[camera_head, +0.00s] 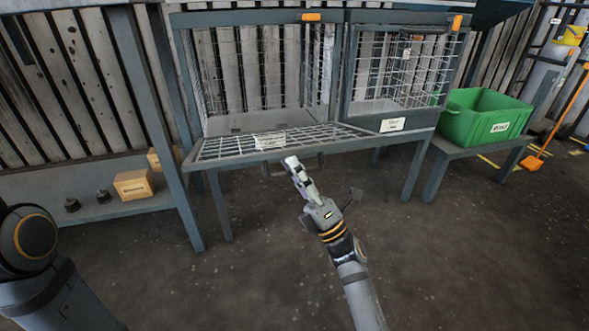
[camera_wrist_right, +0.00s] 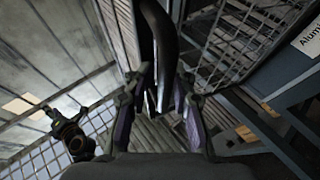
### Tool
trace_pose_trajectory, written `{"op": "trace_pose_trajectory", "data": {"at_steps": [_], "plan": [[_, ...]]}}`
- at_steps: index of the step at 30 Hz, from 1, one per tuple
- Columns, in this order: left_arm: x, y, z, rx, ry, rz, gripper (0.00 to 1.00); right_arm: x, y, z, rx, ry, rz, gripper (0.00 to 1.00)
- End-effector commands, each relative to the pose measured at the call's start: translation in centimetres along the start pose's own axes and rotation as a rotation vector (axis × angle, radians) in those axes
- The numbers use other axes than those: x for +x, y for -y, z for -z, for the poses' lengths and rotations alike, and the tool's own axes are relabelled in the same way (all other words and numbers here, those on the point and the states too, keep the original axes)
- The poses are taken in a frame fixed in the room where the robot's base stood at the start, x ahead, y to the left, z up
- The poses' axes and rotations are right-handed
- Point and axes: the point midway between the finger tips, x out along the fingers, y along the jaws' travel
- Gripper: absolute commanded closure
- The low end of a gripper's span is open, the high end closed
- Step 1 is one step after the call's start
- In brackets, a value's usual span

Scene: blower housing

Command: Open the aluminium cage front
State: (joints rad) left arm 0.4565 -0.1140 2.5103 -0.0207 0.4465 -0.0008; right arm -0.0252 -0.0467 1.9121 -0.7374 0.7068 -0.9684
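The mesh front (camera_head: 228,146) of the left cage is folded down and lies nearly flat, sticking out from the cage bottom. It carries a white label (camera_head: 270,140), too small to read. Its dark handle (camera_head: 276,171) is at the outer edge. My right gripper (camera_head: 291,163) is at this edge. In the right wrist view the dark bar of the handle (camera_wrist_right: 160,40) runs between the closed-in fingers (camera_wrist_right: 165,98), which appear shut on it. A label beginning "Alumi" (camera_wrist_right: 310,42) shows there too. My left gripper is outside the head view; only part of that arm shows.
The right cage (camera_head: 400,75) has its mesh front upright, with an orange latch (camera_head: 456,23) at the top. An orange latch (camera_head: 311,17) is above the left cage's opening. A green bin (camera_head: 485,112) stands at right, a cardboard box (camera_head: 133,185) at left. Floor in front is clear.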

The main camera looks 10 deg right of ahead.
Motion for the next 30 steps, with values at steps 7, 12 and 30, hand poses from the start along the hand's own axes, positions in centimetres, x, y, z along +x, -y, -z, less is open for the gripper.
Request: {"op": "trace_pose_trajectory", "data": {"at_steps": [7,12,30], "plan": [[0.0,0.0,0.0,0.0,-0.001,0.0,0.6,0.0,0.0,0.0,0.0,0.001,0.0,0.65],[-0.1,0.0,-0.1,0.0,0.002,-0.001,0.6,-0.3,0.1,0.0,0.0,0.0,0.002,0.65],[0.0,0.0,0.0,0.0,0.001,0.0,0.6,-11.6,0.0,0.0,0.0,-0.002,0.0,0.65]]}}
